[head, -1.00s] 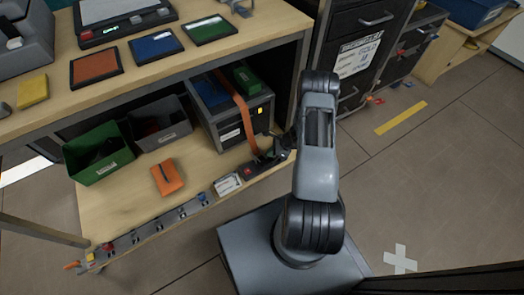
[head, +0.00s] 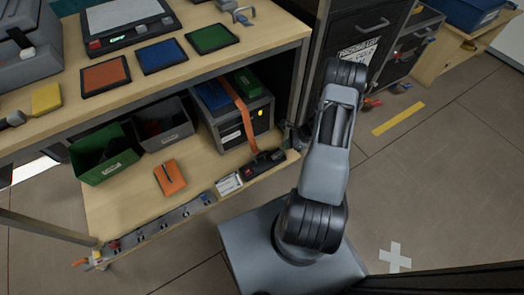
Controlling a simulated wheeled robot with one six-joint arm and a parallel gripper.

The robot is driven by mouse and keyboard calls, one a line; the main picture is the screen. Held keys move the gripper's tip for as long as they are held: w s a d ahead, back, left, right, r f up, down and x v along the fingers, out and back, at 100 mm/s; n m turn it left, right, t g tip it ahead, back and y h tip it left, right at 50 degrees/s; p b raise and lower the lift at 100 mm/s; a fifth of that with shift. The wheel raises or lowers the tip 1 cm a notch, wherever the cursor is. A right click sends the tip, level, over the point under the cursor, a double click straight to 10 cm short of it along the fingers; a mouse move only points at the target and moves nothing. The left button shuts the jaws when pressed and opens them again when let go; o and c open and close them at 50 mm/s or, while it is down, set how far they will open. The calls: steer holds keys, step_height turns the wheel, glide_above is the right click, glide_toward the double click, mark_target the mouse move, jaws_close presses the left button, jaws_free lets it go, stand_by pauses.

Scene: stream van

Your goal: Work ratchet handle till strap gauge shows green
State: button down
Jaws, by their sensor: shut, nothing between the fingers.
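An orange strap (head: 240,112) runs over a grey case (head: 232,127) on the lower shelf and down its front. At its lower end the black ratchet (head: 264,162) lies on the shelf near the front edge, its handle low and pointing right. A small red patch shows at its left end; I cannot make out a green gauge reading. A small yellow mark shows on the case front. My gripper (head: 287,131) is shut and empty by the shelf's right post, above and right of the ratchet and apart from it. My arm partly hides it.
A white card (head: 228,184) lies left of the ratchet. An orange box (head: 170,177), a green bin (head: 105,155) and a grey bin (head: 163,128) share the shelf. A dark drawer cabinet (head: 350,30) stands right of the bench. Floor at right is mostly clear.

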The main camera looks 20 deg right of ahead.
steer(key=shift+p+v, duration=0.5)
steer(key=shift+v, duration=1.65)
steer(key=shift+w+d, duration=0.1)
